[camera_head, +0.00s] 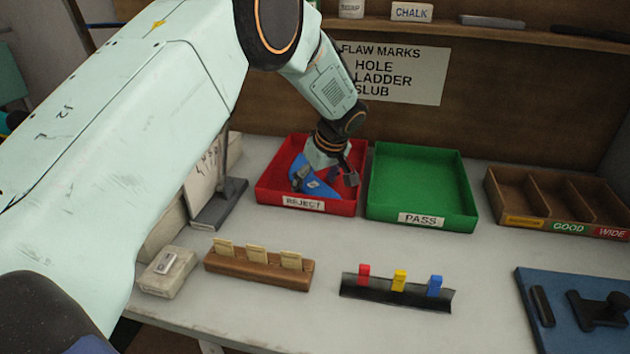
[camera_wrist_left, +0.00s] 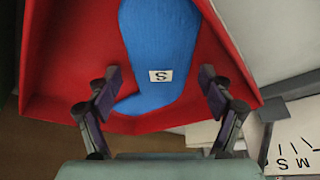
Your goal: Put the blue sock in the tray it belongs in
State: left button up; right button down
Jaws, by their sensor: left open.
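The blue sock (camera_head: 318,186) lies in the red tray labelled REJECT (camera_head: 268,184). In the left wrist view the sock (camera_wrist_left: 160,45) lies inside the red tray (camera_wrist_left: 65,70), with a white label marked S on it. My left gripper (camera_head: 325,182) is over the red tray; in the wrist view its fingers (camera_wrist_left: 160,85) are open and apart, one on either side of the sock, and neither appears shut on it. The green tray labelled PASS (camera_head: 420,165) stands to the right and is empty. My right gripper is not in view.
A wooden divided box (camera_head: 500,200) marked GOOD and WIDE stands at the right. In front are a wooden rack with cream tags (camera_head: 257,271), a black holder with coloured clips (camera_head: 395,292) and a blue board (camera_head: 540,318). A FLAW MARKS sign (camera_head: 410,73) hangs behind.

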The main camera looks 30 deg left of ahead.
pick_arm(q)
jog(key=shift+a+r, duration=0.1)
jog(key=shift+r, duration=0.15)
jog(key=p+v, duration=0.2)
jog(key=v, duration=1)
jog(key=shift+p, duration=0.3)
jog(key=shift+f, duration=0.1)
